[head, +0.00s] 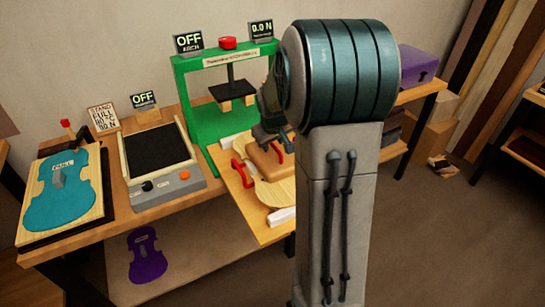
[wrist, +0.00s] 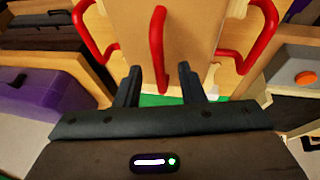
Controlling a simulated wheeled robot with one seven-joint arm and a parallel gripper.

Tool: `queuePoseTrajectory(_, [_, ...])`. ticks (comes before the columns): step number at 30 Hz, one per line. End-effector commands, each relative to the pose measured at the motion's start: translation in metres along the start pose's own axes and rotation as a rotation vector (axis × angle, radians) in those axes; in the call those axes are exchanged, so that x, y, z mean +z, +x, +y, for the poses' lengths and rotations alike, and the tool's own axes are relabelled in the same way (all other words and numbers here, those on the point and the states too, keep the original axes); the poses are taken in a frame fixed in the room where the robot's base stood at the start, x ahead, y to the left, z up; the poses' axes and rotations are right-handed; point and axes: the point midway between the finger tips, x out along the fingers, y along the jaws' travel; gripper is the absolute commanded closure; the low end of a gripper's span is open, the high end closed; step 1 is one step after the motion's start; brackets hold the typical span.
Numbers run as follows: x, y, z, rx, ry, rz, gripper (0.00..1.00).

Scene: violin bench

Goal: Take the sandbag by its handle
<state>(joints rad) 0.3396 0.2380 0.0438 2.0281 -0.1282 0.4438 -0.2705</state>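The tan sandbag (head: 268,158) lies on the pale violin plate (head: 276,191) in front of the green press. In the wrist view the tan sandbag (wrist: 195,25) fills the top middle, and a red handle (wrist: 157,50) stands out from it. My gripper (wrist: 160,68) is open and empty. Its two dark fingers are apart, and the handle appears in the gap between them, at or just beyond the tips; I cannot tell if they touch it. In the head view my arm hides the sandbag's right side and most of my gripper (head: 274,138).
The green press (head: 190,92) stands behind, with an OFF sign. Red curved handles (head: 239,172) flank the plate. Left are a black-topped heater (head: 158,150) with an orange button and a teal violin form (head: 62,200). A purple case (head: 417,62) stands at the right.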

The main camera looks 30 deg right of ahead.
Motion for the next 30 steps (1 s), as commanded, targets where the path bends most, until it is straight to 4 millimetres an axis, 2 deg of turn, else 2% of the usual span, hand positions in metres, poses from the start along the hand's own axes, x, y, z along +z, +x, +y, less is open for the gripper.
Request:
queuePoseTrajectory(2, [0.0000, -0.0002, 0.0001, 0.000, 0.000, 0.000, 0.67])
queuePoseTrajectory(5, [0.0000, -0.0002, 0.0001, 0.000, 0.000, 0.000, 0.95])
queuePoseTrajectory(6, [0.0000, -0.0003, 0.0001, 0.000, 0.000, 0.000, 1.00])
queuePoseTrajectory(30, [-0.0002, -0.0006, 0.0000, 0.000, 0.000, 0.000, 1.00])
